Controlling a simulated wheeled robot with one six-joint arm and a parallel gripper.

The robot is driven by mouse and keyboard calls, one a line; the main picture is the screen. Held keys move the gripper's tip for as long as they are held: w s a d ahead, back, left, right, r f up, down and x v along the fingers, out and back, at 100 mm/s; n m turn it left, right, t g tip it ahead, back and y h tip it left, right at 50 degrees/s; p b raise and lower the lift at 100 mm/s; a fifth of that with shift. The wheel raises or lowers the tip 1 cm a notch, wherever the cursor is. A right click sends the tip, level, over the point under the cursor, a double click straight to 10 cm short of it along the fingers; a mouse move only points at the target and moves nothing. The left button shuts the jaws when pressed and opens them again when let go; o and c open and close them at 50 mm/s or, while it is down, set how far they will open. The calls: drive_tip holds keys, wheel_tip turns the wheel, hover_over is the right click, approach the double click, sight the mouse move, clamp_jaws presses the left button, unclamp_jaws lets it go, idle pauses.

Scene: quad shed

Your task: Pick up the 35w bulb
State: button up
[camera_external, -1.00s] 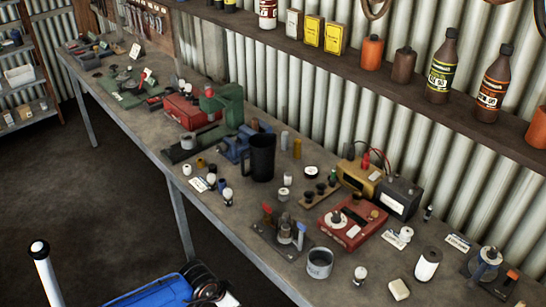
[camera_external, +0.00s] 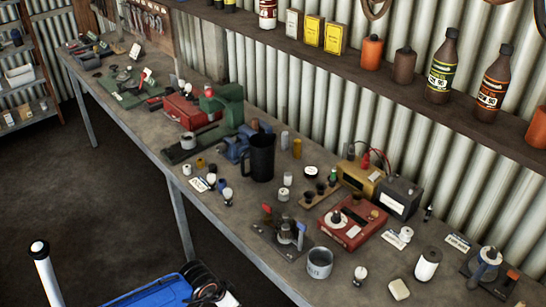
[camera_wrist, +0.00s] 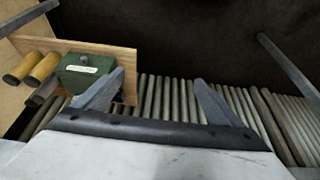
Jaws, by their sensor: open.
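Several small bulbs with pale or white glass stand on the workbench (camera_external: 215,225) in the external view. One bulb (camera_external: 228,194) is near the front edge left of the black mug. Another bulb (camera_external: 360,273) is near the front edge, right of a grey tin. I cannot read any wattage, so I cannot tell which is the 35w bulb. In the wrist view my gripper (camera_wrist: 158,78) has its two grey fingers spread apart with nothing between them. No bulb shows in the wrist view. I cannot make out my gripper in the external view.
A black mug (camera_external: 261,158), a grey tin (camera_external: 319,265) and a red box (camera_external: 352,234) stand on the crowded bench. A shelf with bottles (camera_external: 441,68) runs along the back wall. The wrist view shows a green box (camera_wrist: 88,75) on a wooden board and a ribbed surface.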

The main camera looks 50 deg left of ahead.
drive_tip(key=c, duration=0.9)
wheel_tip(320, 180, up, 40)
drive_tip(key=n+g+h, duration=0.4)
drive_tip(key=n+h, duration=0.1)
drive_tip(key=n, duration=1.4)
hover_over(361, 274)
drive_tip(key=a, duration=0.7)
drive_tip(key=shift+f, duration=2.95)
drive_tip(key=shift+y, duration=0.3)
drive_tip(key=x, duration=1.6)
drive_tip(key=shift+d+f, duration=0.15)
drive_tip(key=shift+f, duration=0.2)
